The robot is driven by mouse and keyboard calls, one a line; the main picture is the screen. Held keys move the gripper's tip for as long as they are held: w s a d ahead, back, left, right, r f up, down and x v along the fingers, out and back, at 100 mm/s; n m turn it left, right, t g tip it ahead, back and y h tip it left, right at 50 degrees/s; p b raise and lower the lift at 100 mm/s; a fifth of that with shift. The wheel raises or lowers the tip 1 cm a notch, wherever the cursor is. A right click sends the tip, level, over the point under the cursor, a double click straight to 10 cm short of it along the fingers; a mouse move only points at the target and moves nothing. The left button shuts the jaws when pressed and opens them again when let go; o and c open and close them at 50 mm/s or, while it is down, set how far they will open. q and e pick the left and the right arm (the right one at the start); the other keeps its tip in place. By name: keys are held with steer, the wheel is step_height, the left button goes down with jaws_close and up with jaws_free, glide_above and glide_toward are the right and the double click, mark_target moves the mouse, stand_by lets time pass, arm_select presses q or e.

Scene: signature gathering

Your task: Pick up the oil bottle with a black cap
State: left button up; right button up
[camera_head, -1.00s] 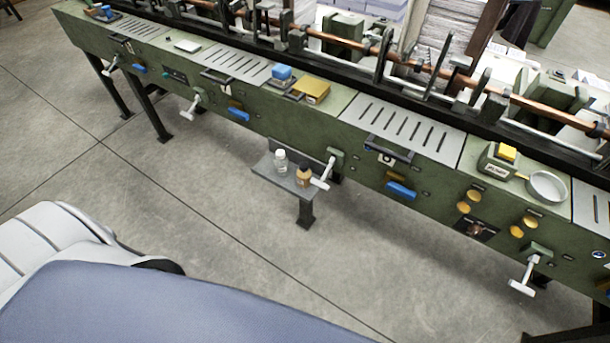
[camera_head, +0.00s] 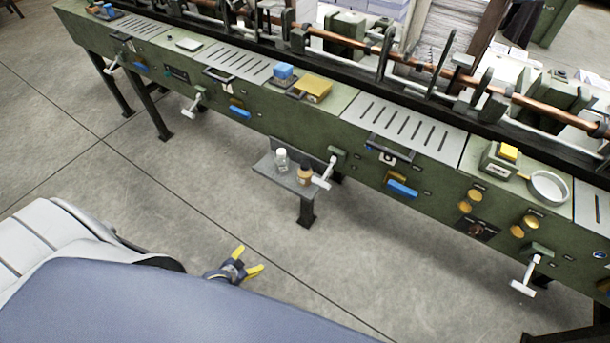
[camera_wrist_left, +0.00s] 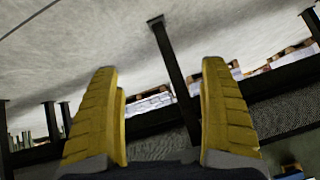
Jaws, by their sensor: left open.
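Two small bottles stand on a small grey shelf (camera_head: 283,184) on the front of the green machine. One is a clear bottle with a white cap (camera_head: 281,159). The other is a brown bottle with a dark cap (camera_head: 304,174), to its right. My left gripper (camera_head: 252,260) has yellow fingers and shows low in the head view, well below and left of the shelf, apart from both bottles. Its fingers (camera_wrist_left: 160,110) are spread and empty in the left wrist view, where no bottle shows. My right gripper is not in view.
The long green machine (camera_head: 345,130) runs across the head view. A white crank handle (camera_head: 324,175) sticks out right beside the brown bottle. The grey floor (camera_head: 200,195) between my body and the shelf is clear.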

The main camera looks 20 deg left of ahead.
arm_select(q)
steer(key=w+d+r+t+h, duration=0.15)
steer(key=w+r+t, duration=0.25)
steer(key=w+r, duration=0.7)
steer(key=t+h, duration=0.4)
glide_toward(306, 173)
steer(key=s+a+f, duration=0.3)
steer(key=s, duration=0.2)
steer(key=shift+n, duration=0.3)
steer(key=x, duration=1.7)
steer(key=shift+w+a+r, duration=0.1)
steer(key=shift+r, duration=0.1)
steer(key=c, duration=1.3)
